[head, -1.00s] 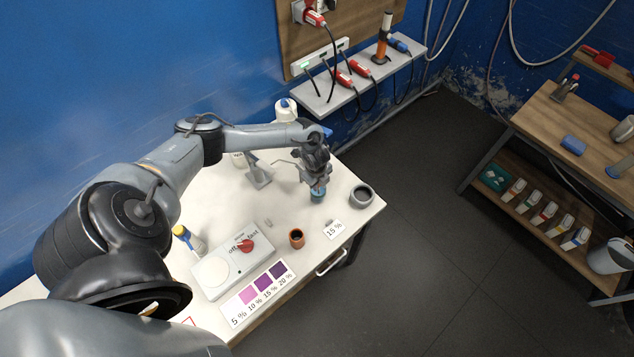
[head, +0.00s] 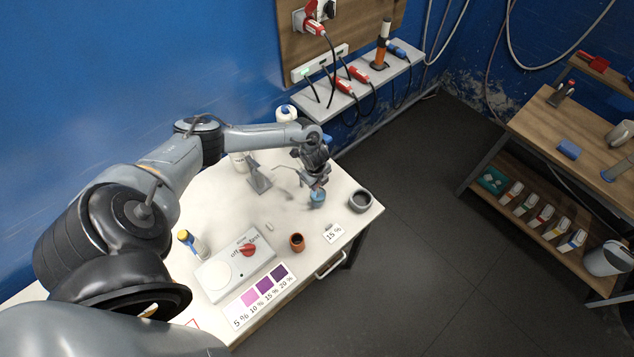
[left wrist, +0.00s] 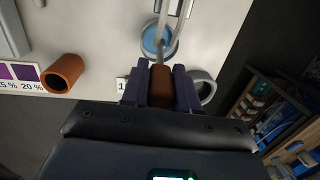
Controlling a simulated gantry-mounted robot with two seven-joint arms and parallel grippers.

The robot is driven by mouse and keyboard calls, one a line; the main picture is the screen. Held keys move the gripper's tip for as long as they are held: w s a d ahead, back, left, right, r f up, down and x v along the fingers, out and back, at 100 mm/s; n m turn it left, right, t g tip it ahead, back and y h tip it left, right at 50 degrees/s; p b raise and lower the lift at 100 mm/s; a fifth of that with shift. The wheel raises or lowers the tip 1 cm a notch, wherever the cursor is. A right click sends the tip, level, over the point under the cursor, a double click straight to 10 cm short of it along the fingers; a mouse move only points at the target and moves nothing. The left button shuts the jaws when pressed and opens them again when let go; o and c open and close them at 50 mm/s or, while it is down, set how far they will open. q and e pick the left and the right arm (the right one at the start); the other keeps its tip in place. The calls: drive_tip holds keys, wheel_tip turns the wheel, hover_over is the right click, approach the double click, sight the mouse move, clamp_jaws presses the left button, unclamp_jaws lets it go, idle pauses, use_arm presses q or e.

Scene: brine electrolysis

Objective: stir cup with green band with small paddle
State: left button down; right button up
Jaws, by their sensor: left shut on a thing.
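My left gripper (head: 318,185) is shut on the brown handle of the small paddle (left wrist: 161,84). Pale, thin rod-like parts reach from the handle across the cup in the left wrist view; the paddle's far end cannot be made out. A small cup with a blue inside (left wrist: 154,42) stands just beyond the fingertips in that view. In the head view this blue cup (head: 317,198) is right under the gripper and partly hidden by it. I see no green band on it from here. My right gripper is not in view.
A brown cup (head: 297,242), a grey round bowl (head: 360,201) and a 15 % card (head: 333,233) stand nearby. A grey stand (head: 259,178) is left of the gripper. A device with a red knob (head: 248,250) and a color chart (head: 262,287) lie in front.

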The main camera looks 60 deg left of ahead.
use_arm(q)
wheel_tip(320, 180, up, 3)
drive_tip(key=shift+f+p, duration=0.1)
drive_tip(key=shift+p, duration=0.95)
drive_tip(key=shift+r, duration=2.55)
